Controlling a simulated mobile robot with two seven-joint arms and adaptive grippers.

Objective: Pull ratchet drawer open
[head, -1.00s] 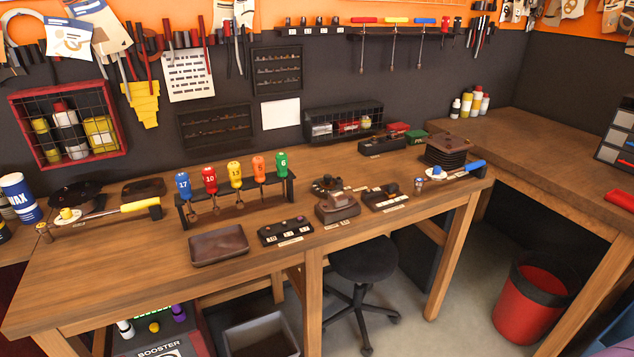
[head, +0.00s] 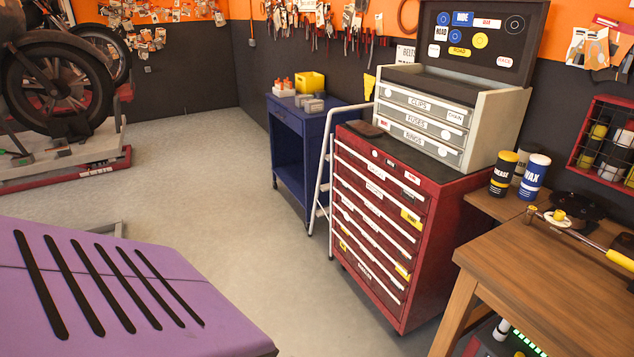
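A red tool cabinet (head: 396,224) with several wide drawers stands right of centre. Its drawers have pale full-width handles and all look shut. Small white and yellow labels sit on the drawer fronts, too small to read surely, so I cannot tell which is the ratchet drawer. On top stands a grey chest (head: 446,112) with three drawers marked CLIPS, FUSES and RINGS and a raised lid covered in stickers. Neither of my grippers is in view.
A purple slotted panel (head: 200,285) fills the lower left. A blue cart (head: 287,150) and a white ladder-like frame (head: 326,170) stand left of the cabinet. A wooden workbench (head: 560,290) is at the right. Grey floor (head: 250,240) is open before the drawers.

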